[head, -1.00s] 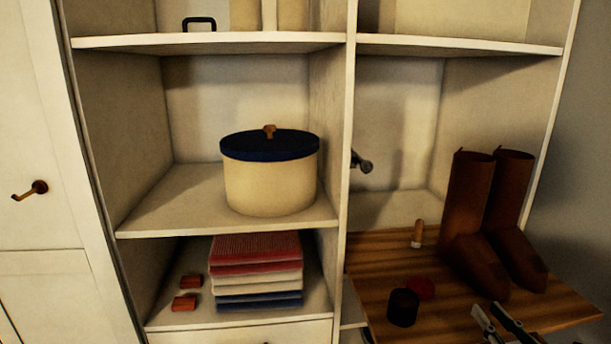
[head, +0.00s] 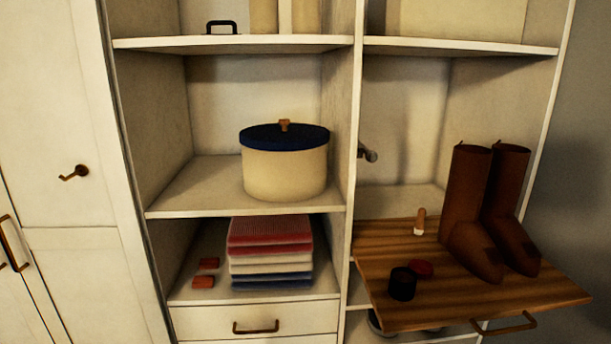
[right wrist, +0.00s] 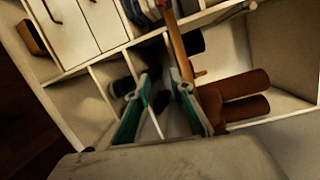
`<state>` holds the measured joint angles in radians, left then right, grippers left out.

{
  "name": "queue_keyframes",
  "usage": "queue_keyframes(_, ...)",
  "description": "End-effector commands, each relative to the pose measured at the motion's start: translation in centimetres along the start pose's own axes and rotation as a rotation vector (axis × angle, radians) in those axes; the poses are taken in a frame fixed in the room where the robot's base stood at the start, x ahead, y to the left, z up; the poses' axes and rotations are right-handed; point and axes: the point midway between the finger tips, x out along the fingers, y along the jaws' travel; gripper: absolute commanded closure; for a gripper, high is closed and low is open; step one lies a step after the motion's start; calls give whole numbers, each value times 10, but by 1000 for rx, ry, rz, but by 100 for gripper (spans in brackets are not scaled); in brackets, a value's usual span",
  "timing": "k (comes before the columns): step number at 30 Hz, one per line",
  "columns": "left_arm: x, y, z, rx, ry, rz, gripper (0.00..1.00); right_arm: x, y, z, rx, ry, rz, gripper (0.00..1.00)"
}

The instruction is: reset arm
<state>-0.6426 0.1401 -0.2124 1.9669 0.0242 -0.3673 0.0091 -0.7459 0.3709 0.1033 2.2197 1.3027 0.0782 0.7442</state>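My right gripper (right wrist: 160,92) shows in the right wrist view. Its two teal-lined fingers stand apart with nothing between them, in front of the lower cupboard shelves. It does not show in the head view. My left gripper is in neither view. The boots also show in the right wrist view (right wrist: 240,87), which is tilted.
The white cupboard holds a cream box (head: 285,174) with a blue lid, folded cloths (head: 270,252) and two small red blocks (head: 205,273). A closed drawer (head: 295,320) is below. The board juts out at the right, with a handle (head: 505,324) at its front edge.

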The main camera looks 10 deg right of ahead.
Motion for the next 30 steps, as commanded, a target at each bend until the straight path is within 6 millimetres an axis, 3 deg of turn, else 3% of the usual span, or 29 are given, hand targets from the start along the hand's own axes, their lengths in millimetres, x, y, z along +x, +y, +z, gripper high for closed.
queue_keyframes(9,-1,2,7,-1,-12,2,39,-8,136,79,-965,-229,209,78)
queue_keyframes(15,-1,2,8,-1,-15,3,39,-21,207,113,-1515,-417,290,78)
queue_keyframes(21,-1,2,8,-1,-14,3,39,-28,239,127,-1822,-530,316,78)
queue_keyframes(30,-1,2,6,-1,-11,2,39,-30,244,129,-1879,-550,319,78)
